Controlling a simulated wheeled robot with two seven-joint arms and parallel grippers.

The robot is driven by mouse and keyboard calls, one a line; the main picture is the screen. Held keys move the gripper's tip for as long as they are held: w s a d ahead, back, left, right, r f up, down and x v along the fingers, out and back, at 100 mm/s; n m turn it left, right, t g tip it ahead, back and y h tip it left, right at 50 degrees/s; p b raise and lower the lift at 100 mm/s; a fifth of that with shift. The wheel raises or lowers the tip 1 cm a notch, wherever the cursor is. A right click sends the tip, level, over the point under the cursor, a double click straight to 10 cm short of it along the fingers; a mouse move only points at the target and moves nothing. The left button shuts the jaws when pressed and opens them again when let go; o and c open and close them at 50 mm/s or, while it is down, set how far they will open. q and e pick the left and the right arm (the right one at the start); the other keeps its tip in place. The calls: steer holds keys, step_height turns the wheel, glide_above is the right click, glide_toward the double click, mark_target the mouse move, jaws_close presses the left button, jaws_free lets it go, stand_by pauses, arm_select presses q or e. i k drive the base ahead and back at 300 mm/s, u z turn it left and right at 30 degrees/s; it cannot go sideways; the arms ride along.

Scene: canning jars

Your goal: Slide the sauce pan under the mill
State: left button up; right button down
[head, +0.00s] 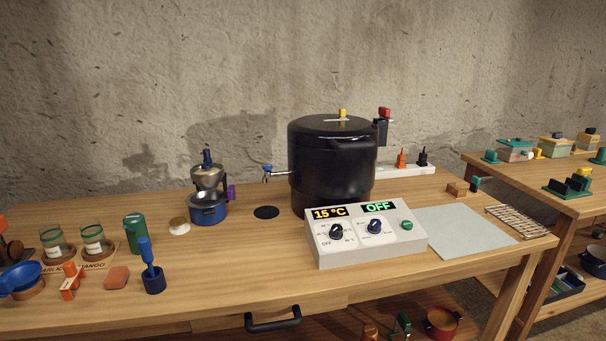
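The mill (206,177), a metal bowl with a dark knob on top and a purple grip at its right, stands on the table left of the big black pot. A blue round pan (208,214), which looks like the sauce pan, is directly below the mill's bowl. Its inside is mostly hidden, and I cannot tell how well it is centred. Neither of my grippers shows in the head view.
A black canner (331,160) and a white control box (366,237) reading 15 °C and OFF stand to the right. A dark disc (266,212) lies right of the pan. Jars (94,241), a green cup (134,234) and a blue holder (153,280) stand left. The front middle is clear.

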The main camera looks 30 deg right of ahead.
mark_target(208, 208)
steer(key=z, duration=0.65)
steer(key=i, duration=0.45)
steer(key=z, duration=0.5)
